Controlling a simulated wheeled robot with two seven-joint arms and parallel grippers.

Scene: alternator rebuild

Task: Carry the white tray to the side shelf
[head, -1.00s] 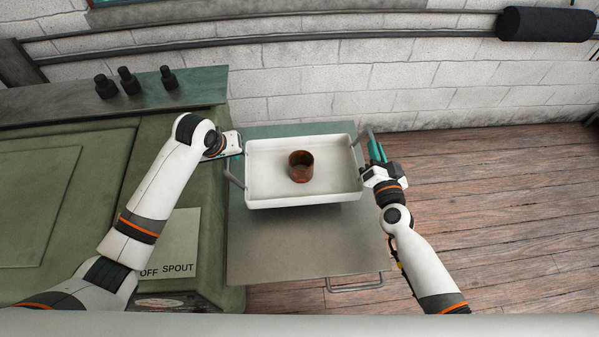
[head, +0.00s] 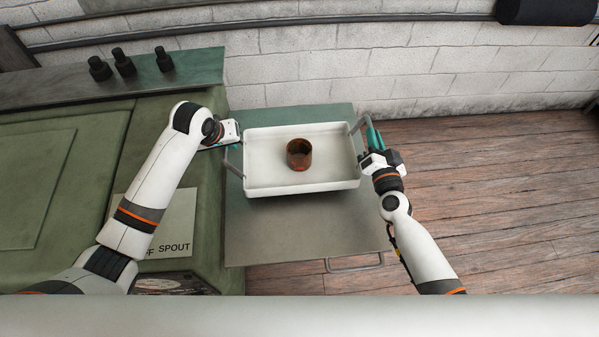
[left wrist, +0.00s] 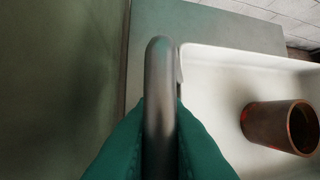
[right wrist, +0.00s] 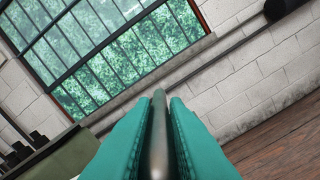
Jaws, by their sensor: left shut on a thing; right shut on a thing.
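The white tray (head: 262,185) is level in the head view, over a grey-green shelf top. A brown, copper-coloured ring or cup (head: 300,154) stands inside it near the middle; it also shows in the left wrist view (left wrist: 268,124). My left gripper (head: 233,148) is shut on the tray's left handle, a grey bar (left wrist: 160,85) between its teal fingers. My right gripper (head: 370,145) is shut on the tray's right handle, seen as a bar (right wrist: 158,135) between its fingers. I cannot tell whether the tray touches the shelf.
The side shelf (head: 295,235) has bare surface in front of the tray and a rail handle (head: 355,267) at its front. A large green machine (head: 60,180) stands to the left. Black knobs (head: 124,62) sit behind it. Wooden floor (head: 480,190) is open to the right.

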